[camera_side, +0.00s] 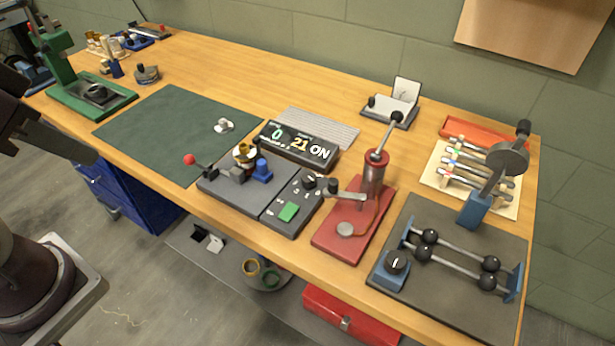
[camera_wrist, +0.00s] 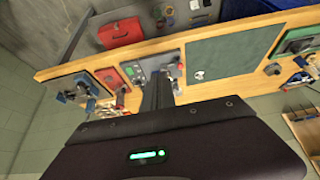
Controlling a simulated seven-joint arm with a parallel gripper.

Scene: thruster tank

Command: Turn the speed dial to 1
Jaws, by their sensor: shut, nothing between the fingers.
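The black dial (camera_side: 309,181) sits at the back of a dark control panel (camera_side: 289,230) with white marks around it; I take it as the speed dial. Its pointer setting is too small to read. A green button (camera_side: 288,212) is in front of it. My gripper (camera_wrist: 158,82) is shut and empty in the wrist view, far from the panel. Its fingers overlap the picture area beside the panel, where the dial cannot be made out. The fingers do not show in the side view.
A red-knobbed lever (camera_side: 189,160) and blue part (camera_side: 262,171) stand left of the panel. A red pump-like stand (camera_side: 374,175) is close on its right. Another black knob (camera_side: 396,261) is on a blue block at front right. The green mat (camera_side: 165,130) is mostly clear.

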